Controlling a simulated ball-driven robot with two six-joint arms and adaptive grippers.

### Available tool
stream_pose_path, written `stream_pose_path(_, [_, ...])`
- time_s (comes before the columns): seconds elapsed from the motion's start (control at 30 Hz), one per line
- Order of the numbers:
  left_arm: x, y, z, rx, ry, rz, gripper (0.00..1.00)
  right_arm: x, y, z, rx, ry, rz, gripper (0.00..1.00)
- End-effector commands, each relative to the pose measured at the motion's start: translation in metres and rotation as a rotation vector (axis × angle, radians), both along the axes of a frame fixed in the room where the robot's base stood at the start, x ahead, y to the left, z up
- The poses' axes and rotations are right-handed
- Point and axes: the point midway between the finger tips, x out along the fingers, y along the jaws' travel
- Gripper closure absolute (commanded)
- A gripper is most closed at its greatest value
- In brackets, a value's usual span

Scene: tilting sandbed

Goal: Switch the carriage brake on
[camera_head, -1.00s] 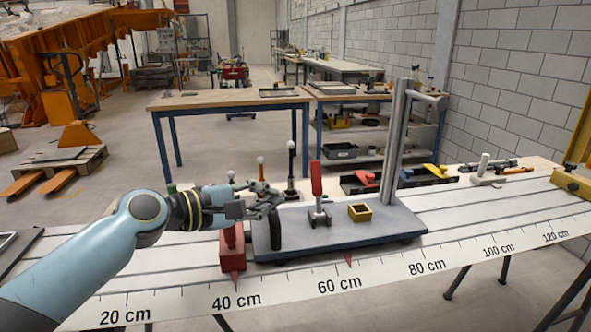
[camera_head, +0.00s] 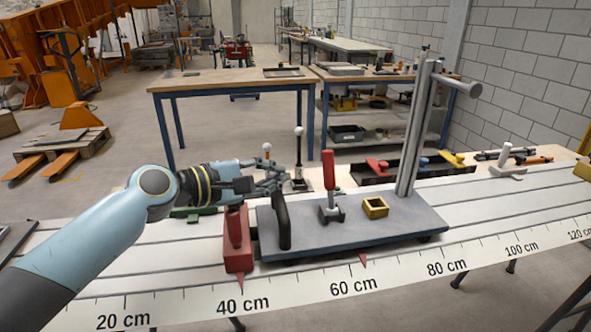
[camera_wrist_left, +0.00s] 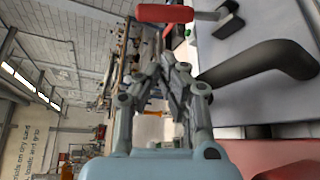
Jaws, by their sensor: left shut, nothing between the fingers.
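The carriage is a grey plate (camera_head: 350,236) on the white rail bed, with a tall grey post (camera_head: 415,130) at its right. An upright red-handled lever (camera_head: 329,170) stands on the plate; its red handle also shows at the top of the left wrist view (camera_wrist_left: 165,13). A black curved handle (camera_head: 283,222) rises at the plate's left end and lies right of the fingers in the left wrist view (camera_wrist_left: 262,68). My left gripper (camera_head: 278,183) is shut and empty, behind and above the black handle, left of the red lever. My right gripper is out of view.
A red block (camera_head: 237,240) stands just left of the carriage, near the 40 cm mark. A small yellow open box (camera_head: 375,208) sits on the plate. White-balled rods (camera_head: 299,155) stand behind the gripper. The rail right of the carriage (camera_head: 490,200) is mostly clear.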

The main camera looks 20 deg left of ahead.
Motion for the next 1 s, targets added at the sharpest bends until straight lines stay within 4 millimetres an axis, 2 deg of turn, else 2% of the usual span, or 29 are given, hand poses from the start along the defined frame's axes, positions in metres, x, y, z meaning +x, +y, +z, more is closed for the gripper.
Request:
stream_pose_path(0.3, [0.048, -0.026, -0.011, -0.005, 0.0, 0.001, 1.0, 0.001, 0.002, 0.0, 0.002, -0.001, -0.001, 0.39])
stream_pose_path(0.5, [0.072, -0.038, -0.018, -0.002, -0.001, 0.0, 1.0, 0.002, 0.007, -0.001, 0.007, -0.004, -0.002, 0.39])
stream_pose_path(0.7, [0.081, -0.043, -0.02, 0.0, 0.0, -0.001, 1.0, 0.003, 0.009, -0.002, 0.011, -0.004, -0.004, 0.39])
stream_pose_path(1.0, [0.081, -0.043, -0.02, 0.0, 0.0, -0.001, 1.0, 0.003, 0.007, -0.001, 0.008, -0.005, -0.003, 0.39])
